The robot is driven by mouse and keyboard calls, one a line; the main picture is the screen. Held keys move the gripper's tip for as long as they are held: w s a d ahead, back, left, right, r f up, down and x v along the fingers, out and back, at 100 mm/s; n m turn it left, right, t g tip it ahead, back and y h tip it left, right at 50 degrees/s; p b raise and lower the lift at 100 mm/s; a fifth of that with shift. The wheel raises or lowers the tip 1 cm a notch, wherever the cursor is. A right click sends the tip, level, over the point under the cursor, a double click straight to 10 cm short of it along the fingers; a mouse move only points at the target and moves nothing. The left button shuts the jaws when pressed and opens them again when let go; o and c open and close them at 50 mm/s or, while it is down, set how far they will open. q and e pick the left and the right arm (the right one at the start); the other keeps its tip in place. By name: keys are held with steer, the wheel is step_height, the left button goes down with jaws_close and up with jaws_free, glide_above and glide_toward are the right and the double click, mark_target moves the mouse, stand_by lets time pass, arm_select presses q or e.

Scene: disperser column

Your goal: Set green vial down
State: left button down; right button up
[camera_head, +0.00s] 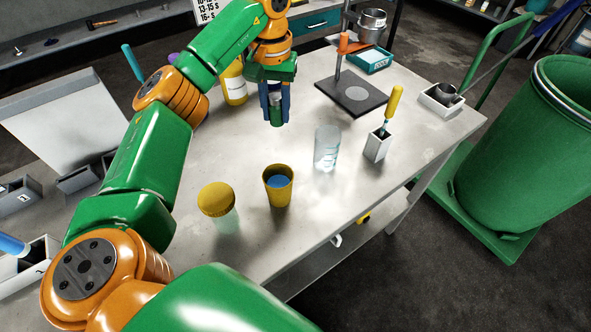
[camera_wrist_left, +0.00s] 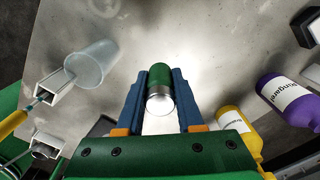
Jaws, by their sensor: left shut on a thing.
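The green vial (camera_head: 276,112) has a silver cap and hangs upright between the blue fingers of my left gripper (camera_head: 275,98) in the head view. The same vial shows in the left wrist view (camera_wrist_left: 160,88), with the left gripper's fingers (camera_wrist_left: 160,90) on both sides of it. The left gripper is shut on it over the back part of the grey table (camera_head: 330,205). I cannot tell whether the vial's bottom touches the table. My right gripper is not in view.
A clear beaker (camera_head: 327,148), a white holder (camera_head: 377,146) with a yellow-handled tool, a yellow cup (camera_head: 278,187) and a yellow-lidded jar (camera_head: 217,201) stand nearer. A yellow bottle (camera_head: 234,85) is left of the gripper. A dark stand base (camera_head: 352,94) is to the right.

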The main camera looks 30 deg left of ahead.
arm_select(q)
glide_toward(297, 179)
steer(key=shift+w+a+f, duration=0.1)
steer(key=shift+w+a, duration=0.05)
steer(key=shift+a, duration=0.3)
steer(key=shift+w+a+f, duration=0.1)
steer(key=shift+w+a, duration=0.05)
steer(key=shift+a, duration=0.25)
steer(key=f, duration=0.1)
steer(key=d+f+p, duration=0.1)
steer(key=f, duration=0.1)
steer(key=f+p, duration=0.1)
steer(key=shift+s+d+f, duration=0.35)
steer(key=shift+d+f, duration=0.05)
steer(key=shift+f, duration=0.45)
steer(key=c, duration=0.5)
jaws_free()
steer(key=shift+c, duration=0.2)
